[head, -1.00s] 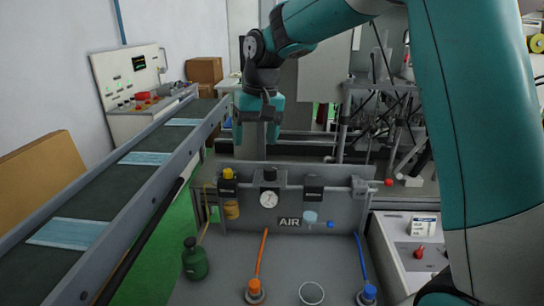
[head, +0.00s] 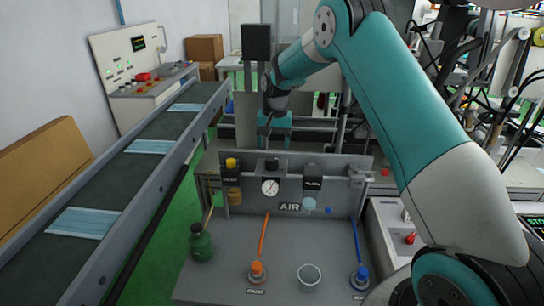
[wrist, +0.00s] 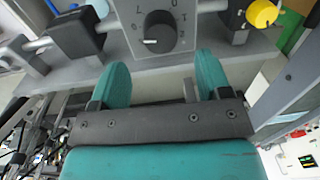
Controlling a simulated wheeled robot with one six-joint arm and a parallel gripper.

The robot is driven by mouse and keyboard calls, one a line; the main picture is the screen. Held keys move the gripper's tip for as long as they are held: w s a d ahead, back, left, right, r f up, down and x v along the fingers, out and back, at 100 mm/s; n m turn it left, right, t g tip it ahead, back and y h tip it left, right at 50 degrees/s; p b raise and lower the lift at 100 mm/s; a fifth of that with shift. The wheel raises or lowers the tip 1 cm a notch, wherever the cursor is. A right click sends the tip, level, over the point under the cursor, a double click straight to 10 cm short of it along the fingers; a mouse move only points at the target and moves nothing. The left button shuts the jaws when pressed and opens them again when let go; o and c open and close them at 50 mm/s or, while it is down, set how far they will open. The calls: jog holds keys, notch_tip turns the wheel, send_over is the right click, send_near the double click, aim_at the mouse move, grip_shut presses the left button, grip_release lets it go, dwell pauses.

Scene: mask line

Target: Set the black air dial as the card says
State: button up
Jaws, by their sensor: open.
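The black air dial (wrist: 160,31) shows in the wrist view on a grey plate with numbers around it. A white mark on its face points to the lower left of the picture; I cannot tell which number it meets. In the head view the dial (head: 271,165) sits above a white round gauge (head: 270,187) on the grey AIR panel (head: 240,205). My gripper (wrist: 162,72) is open and empty. Its teal fingers point at the dial, one to each side, with the dial just beyond the tips. In the head view my gripper (head: 275,139) is above the panel. I cannot make out the card's writing.
A yellow knob (head: 232,163) and a black block (head: 312,170) flank the dial closely. A green bottle (head: 201,243), an orange-capped fitting (head: 257,270), a cup (head: 309,277) and a blue-capped fitting (head: 361,276) stand in front. A conveyor (head: 115,195) runs along the left.

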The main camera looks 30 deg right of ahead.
aim_at(272, 158)
notch_tip(272, 158, down, 7)
jog(key=shift+w+a+r+p, duration=0.1)
jog(key=shift+a+r+p, duration=0.1)
jog(key=shift+p, duration=0.5)
jog(key=shift+c, duration=0.2)
jog(key=c, duration=0.9)
